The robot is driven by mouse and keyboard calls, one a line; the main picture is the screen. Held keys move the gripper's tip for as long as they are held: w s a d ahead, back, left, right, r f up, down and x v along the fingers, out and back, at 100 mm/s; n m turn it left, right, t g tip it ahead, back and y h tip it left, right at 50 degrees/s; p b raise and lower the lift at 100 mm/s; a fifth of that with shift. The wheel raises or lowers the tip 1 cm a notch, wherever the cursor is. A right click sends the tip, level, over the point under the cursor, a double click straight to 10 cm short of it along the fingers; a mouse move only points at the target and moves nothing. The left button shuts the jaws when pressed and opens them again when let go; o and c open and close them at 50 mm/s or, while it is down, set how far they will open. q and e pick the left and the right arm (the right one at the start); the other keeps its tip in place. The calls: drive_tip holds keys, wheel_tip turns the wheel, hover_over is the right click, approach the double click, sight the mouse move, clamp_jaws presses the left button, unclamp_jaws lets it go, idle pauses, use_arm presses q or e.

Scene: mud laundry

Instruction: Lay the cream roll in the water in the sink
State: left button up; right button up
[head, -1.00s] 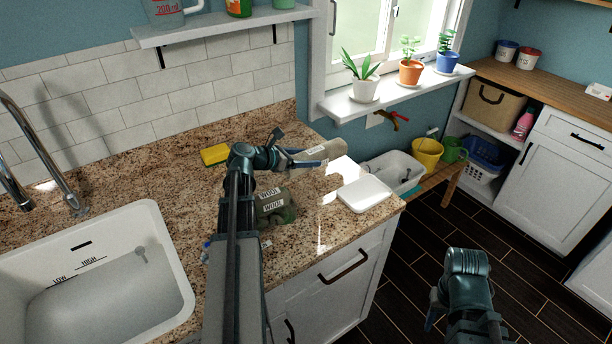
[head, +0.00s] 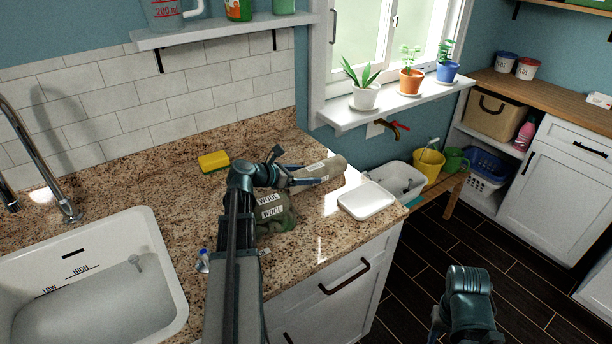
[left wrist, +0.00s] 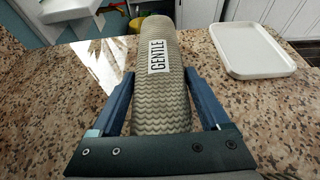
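The cream roll (head: 326,168) has a white label reading GENTLE, and it shows large in the left wrist view (left wrist: 160,95). My left gripper (head: 305,178) is shut on the roll, with one finger against each side, over the back right of the counter. The gap under the roll is hard to judge. The white sink (head: 165,268) is at the lower left, with LOW and HIGH marks on its wall and pale water (head: 85,315) in it. My right arm is at the lower right; its fingers are mostly hidden, so their opening does not show.
A white tray (head: 367,201) sits at the counter's right edge. A yellow sponge (head: 213,161) lies at the back. A small blue-and-white item (head: 203,261) is near the sink. The tap (head: 45,165) arches over the sink.

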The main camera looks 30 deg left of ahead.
use_arm(q)
drive_tip(key=shift+o, duration=1.3)
drive_tip(key=shift+r+p, duration=0.3)
drive_tip(key=p+v, duration=0.4)
drive_tip(key=v, duration=0.6)
drive_tip(key=shift+s+a+r, duration=0.1)
drive_tip(key=shift+s+a, duration=0.05)
drive_tip(key=shift+s, duration=0.05)
drive_tip(key=shift+s+a+r, duration=0.15)
drive_tip(key=shift+s+a, duration=0.1)
drive_tip(key=shift+s, duration=0.4)
